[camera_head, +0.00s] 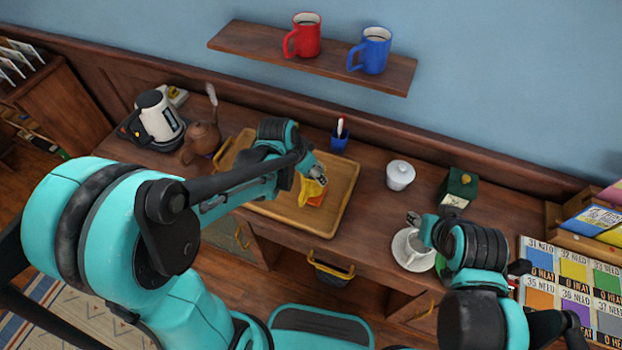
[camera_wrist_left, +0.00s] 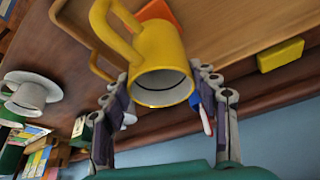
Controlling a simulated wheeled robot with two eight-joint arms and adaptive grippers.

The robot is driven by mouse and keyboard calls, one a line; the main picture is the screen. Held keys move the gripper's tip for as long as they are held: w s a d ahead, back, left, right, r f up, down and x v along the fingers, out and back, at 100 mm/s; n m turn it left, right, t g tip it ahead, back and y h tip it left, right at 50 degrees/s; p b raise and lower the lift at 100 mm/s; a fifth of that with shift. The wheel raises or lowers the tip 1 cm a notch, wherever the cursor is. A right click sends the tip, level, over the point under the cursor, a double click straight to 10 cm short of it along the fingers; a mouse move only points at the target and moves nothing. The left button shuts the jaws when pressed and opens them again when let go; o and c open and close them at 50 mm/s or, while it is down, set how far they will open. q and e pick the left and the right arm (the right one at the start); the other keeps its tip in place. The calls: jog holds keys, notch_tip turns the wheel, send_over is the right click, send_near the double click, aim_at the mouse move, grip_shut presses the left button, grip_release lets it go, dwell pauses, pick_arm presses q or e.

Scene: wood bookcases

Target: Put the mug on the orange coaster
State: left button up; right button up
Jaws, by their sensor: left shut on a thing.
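The yellow mug (camera_head: 311,191) is held between the fingers of my left gripper (camera_head: 317,174), over the tray at the orange coaster. In the left wrist view the mug (camera_wrist_left: 158,58) has its open mouth toward the camera and its handle to the upper left. The orange coaster (camera_head: 317,201) lies on the wooden tray (camera_head: 346,190), partly hidden by the mug. A corner of the coaster (camera_wrist_left: 157,10) shows behind the mug. I cannot tell whether they touch. My right gripper (camera_head: 413,218) is beside a white cup and saucer; its finger opening is unclear.
A teapot (camera_head: 201,139) and kettle (camera_head: 159,117) stand left of the tray. A blue pen cup (camera_head: 339,139) is behind it. Red (camera_head: 307,36) and blue (camera_head: 374,50) mugs sit on the shelf.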

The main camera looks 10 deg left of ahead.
aim_at(311, 178)
pick_arm(q)
notch_tip(311, 178, down, 3)
jog(key=shift+f+b, duration=0.1)
jog(key=shift+b, duration=0.45)
jog(key=o, duration=1.4)
